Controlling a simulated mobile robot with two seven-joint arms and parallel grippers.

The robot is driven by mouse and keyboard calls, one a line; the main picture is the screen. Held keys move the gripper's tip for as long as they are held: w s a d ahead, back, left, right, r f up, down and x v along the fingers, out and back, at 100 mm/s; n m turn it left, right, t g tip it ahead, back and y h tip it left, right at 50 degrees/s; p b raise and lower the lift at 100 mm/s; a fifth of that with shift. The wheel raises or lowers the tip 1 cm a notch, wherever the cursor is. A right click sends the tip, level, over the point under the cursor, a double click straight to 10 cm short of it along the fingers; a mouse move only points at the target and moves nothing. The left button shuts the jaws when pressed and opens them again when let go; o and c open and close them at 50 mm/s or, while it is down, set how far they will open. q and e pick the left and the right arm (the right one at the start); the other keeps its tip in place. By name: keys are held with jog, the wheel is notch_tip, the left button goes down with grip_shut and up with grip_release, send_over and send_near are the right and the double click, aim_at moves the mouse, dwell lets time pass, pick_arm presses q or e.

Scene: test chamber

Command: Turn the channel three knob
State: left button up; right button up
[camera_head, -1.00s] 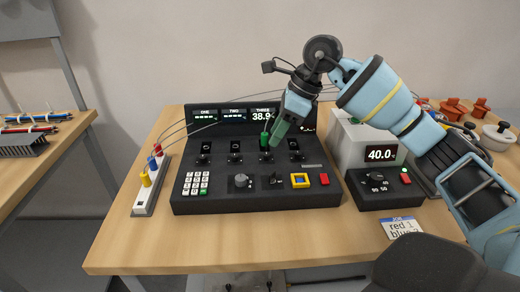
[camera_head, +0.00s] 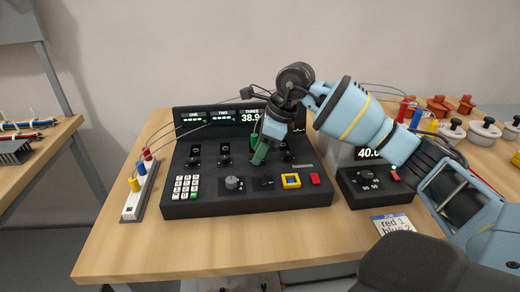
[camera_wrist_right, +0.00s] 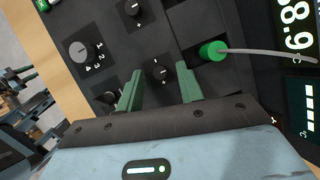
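The black console (camera_head: 205,202) stands on the wooden table, with the channel three display (camera_head: 251,117) reading about 38.9. In the right wrist view the channel three knob (camera_wrist_right: 160,73) is small and black, with plus and minus marks beside it. My right gripper (camera_head: 260,157) is over it; in the wrist view its two green fingers (camera_wrist_right: 158,80) are apart, with the knob seen in the gap between their tips. I cannot tell whether they touch it. In the head view the gripper hides this knob. My left gripper is in neither view.
A green plug (camera_wrist_right: 213,50) with a grey cable sits close beyond the fingers. The channel two knob (camera_head: 225,160), a numbered selector (camera_head: 234,183) and a yellow-framed button (camera_head: 291,181) are nearby. A box with a dial (camera_head: 366,175) stands right.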

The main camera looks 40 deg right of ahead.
jog(key=shift+f, duration=0.1)
grip_shut()
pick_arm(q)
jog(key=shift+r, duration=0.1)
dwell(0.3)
